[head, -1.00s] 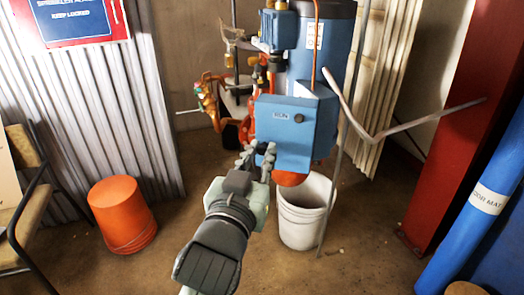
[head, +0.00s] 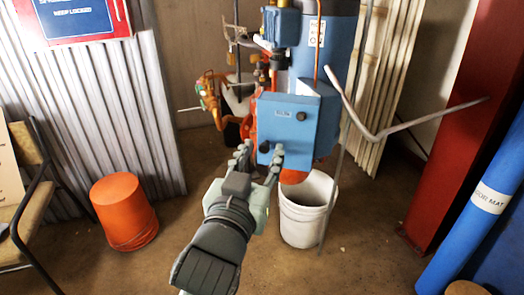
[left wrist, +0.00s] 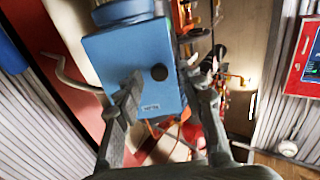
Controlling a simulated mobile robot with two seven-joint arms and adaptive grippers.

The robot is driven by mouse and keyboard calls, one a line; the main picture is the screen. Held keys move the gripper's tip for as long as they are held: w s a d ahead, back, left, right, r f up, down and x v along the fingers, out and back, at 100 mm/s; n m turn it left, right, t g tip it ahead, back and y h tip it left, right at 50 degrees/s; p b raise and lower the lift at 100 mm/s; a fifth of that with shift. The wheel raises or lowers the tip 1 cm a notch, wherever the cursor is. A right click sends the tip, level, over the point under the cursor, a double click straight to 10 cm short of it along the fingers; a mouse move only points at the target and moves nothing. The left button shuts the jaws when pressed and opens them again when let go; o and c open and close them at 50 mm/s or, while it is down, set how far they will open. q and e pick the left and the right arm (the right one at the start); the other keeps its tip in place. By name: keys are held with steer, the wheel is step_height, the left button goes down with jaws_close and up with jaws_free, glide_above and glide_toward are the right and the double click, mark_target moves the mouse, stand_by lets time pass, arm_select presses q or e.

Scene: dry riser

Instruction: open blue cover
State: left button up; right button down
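The blue cover (head: 290,122) is the front of a blue box on the machine, with a small label and a dark knob at its upper right. A second dark knob shows near its lower left, by my fingers. The cover looks closed or nearly so. My left gripper (head: 260,153) is open at the cover's lower left, one finger beside the box and one over its lower front. In the left wrist view, the cover (left wrist: 110,60) and one knob show between the open fingers (left wrist: 165,82); nothing is held. Contact cannot be told. My right gripper is not in view.
A white bucket (head: 304,212) stands below the box, and an orange bucket (head: 124,213) stands at left. A bent grey bar (head: 425,118) sticks out to the right. Orange valves and pipes (head: 215,95) are behind left. A chair (head: 25,200) is at far left.

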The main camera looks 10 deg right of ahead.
arm_select(q)
steer(key=v, duration=0.6)
steer(key=shift+s, duration=0.3)
steer(key=shift+a, duration=0.1)
steer(key=shift+c, duration=0.3)
